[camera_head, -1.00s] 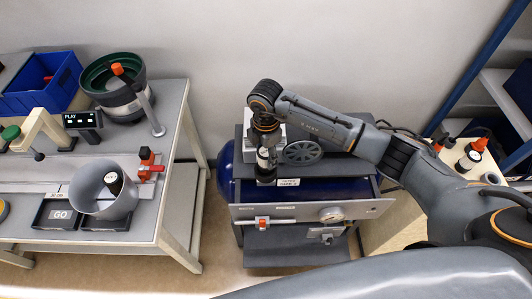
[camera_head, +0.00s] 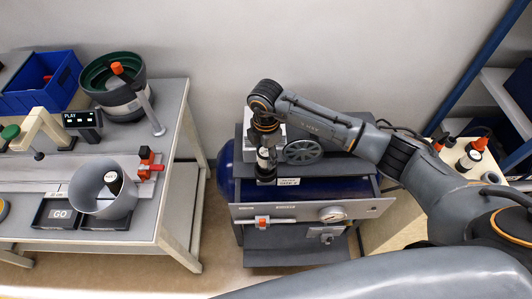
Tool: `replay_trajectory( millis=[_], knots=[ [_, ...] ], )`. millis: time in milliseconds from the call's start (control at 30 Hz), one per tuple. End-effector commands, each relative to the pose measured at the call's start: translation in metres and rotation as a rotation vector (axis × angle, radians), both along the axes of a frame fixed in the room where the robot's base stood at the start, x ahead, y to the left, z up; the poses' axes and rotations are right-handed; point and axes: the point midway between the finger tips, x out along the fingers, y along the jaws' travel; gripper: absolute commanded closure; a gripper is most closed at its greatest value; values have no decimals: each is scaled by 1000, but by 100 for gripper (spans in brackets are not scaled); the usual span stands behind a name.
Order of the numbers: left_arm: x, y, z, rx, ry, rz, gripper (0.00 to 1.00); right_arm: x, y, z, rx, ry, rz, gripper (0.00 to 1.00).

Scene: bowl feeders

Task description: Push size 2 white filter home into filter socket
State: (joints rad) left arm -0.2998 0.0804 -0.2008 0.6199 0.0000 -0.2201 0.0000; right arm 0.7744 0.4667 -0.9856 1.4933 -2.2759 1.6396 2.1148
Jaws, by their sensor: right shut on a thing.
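My right gripper (camera_head: 266,144) points straight down over the compressor unit and is shut on the white filter (camera_head: 263,157). The filter shows as a small upright pale cylinder with dark markings, its upper part hidden by the fingers. Its lower end is at the dark filter socket (camera_head: 266,180) on top of the unit. It looks upright and in line with the socket, but I cannot tell how deep it sits. A small white label (camera_head: 288,182) is beside the socket. My left gripper is not in view.
A grey handwheel (camera_head: 303,151) stands close to the right of the gripper. A blue tank (camera_head: 226,172) lies under the unit's top, with a gauge panel (camera_head: 290,211) in front. A workbench (camera_head: 168,150) with bowls stands at left; a bottle rack (camera_head: 468,163) is at right.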

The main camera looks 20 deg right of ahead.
Motion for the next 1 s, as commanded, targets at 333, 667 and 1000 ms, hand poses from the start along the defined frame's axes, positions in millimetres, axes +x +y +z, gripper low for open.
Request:
replay_trajectory(
  millis=[333,667,1000],
  knots=[
    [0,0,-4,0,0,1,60,0,0,-5,0,0,0,91],
    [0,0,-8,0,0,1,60,0,0,-11,0,0,0,91],
    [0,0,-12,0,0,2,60,0,0,-16,0,0,0,91]
  ],
)
